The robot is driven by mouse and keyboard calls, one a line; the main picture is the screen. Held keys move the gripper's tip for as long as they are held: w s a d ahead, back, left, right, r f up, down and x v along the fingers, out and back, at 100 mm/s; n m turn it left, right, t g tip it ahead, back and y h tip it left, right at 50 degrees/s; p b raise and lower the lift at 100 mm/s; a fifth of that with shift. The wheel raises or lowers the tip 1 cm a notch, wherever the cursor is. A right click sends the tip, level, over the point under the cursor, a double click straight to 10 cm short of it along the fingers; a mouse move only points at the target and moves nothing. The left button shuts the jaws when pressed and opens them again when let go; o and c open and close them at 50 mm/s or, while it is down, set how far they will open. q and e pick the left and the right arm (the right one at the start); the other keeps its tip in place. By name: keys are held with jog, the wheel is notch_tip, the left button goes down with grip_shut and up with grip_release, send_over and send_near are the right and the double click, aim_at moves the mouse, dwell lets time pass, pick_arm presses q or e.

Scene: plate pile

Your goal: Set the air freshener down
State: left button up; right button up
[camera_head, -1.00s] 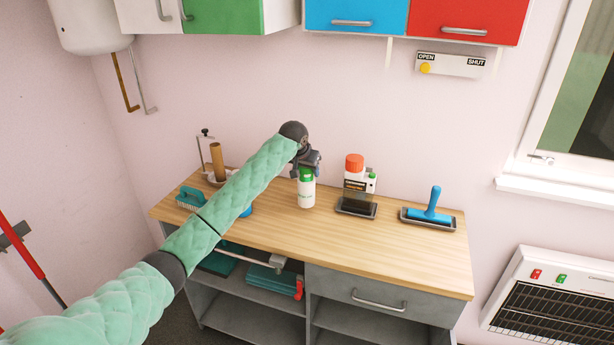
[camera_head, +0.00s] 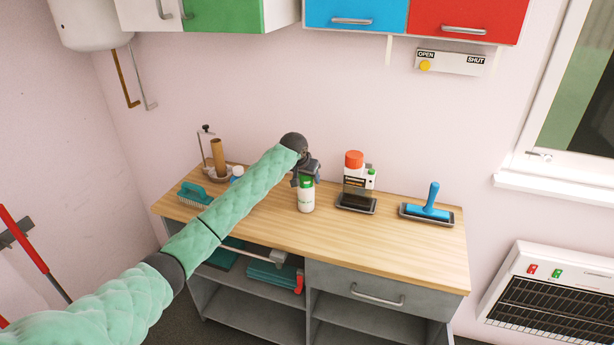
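The air freshener (camera_head: 306,199) is a white can with a green cap. It is upright over the wooden worktop (camera_head: 350,243), left of the bottle with the orange cap. My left gripper (camera_head: 306,180) reaches in from the left and is shut on the can around its green cap, which the fingers partly hide. The can's base looks at or very near the worktop; I cannot tell whether it touches. My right gripper is not in view.
A blue-handled roller (camera_head: 430,207) lies on a tray at right. A teal brush (camera_head: 194,195) and a paper-roll stand (camera_head: 218,158) are at left. The front worktop is clear.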

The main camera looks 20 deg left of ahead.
pick_arm(q)
jog(key=shift+o, duration=1)
jog(key=shift+r, duration=0.1)
jog(key=shift+r, duration=0.1)
